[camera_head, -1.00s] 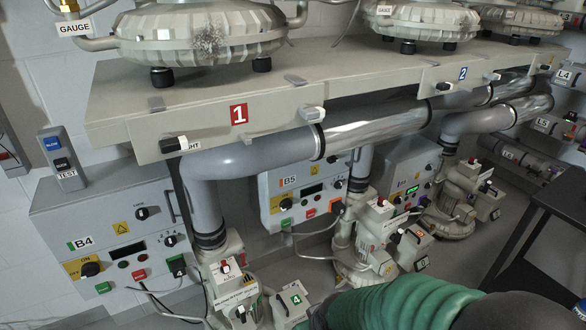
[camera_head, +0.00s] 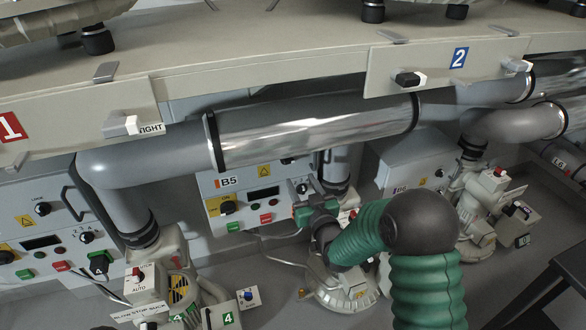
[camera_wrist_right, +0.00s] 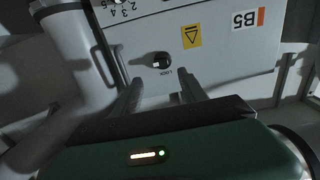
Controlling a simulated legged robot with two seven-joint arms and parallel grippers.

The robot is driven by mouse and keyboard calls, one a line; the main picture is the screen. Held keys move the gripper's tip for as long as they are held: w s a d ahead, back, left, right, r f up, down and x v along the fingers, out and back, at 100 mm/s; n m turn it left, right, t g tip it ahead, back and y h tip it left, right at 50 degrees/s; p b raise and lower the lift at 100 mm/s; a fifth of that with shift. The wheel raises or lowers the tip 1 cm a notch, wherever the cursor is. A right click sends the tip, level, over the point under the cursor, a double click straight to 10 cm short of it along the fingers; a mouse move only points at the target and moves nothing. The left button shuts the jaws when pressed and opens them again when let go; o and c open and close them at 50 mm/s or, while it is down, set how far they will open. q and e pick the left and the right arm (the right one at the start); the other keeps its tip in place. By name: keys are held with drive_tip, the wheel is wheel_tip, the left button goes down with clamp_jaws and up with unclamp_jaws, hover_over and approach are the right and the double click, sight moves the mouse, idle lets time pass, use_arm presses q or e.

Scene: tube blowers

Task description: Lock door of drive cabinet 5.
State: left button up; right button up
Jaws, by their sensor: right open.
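Drive cabinet 5 (camera_head: 213,187), a pale grey box labelled B5, stands under the big pipe in the head view. Its lock knob (camera_head: 288,160) is just below the pipe, partly hidden. In the right wrist view the cabinet (camera_wrist_right: 215,55) appears upside down, and the dark round lock knob (camera_wrist_right: 160,61) with a pale pointer sits near the middle, with the word LOCK beside it. My right gripper (camera_wrist_right: 160,90) is open and empty, its two fingers apart and pointing towards the knob. In the head view its green body (camera_head: 303,215) is before the cabinet's lower right; its fingertips cannot be made out. My left gripper is not in view.
A grey and shiny pipe (camera_head: 310,140) runs across above the cabinet front. The shelf (camera_head: 260,45) overhangs it. A vertical pipe (camera_head: 120,205) and a valve assembly (camera_head: 150,285) stand to the left. Another cabinet (camera_head: 415,165) stands to the right.

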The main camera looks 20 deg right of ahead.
sight(290, 162)
drive_tip(key=w, duration=0.2)
drive_tip(key=w+b, duration=0.1)
drive_tip(key=w, duration=0.4)
drive_tip(key=shift+w+a, duration=0.25)
drive_tip(key=shift+w, duration=0.1)
drive_tip(key=shift+w+d, duration=0.1)
drive_tip(key=shift+w, duration=0.45)
clamp_jaws()
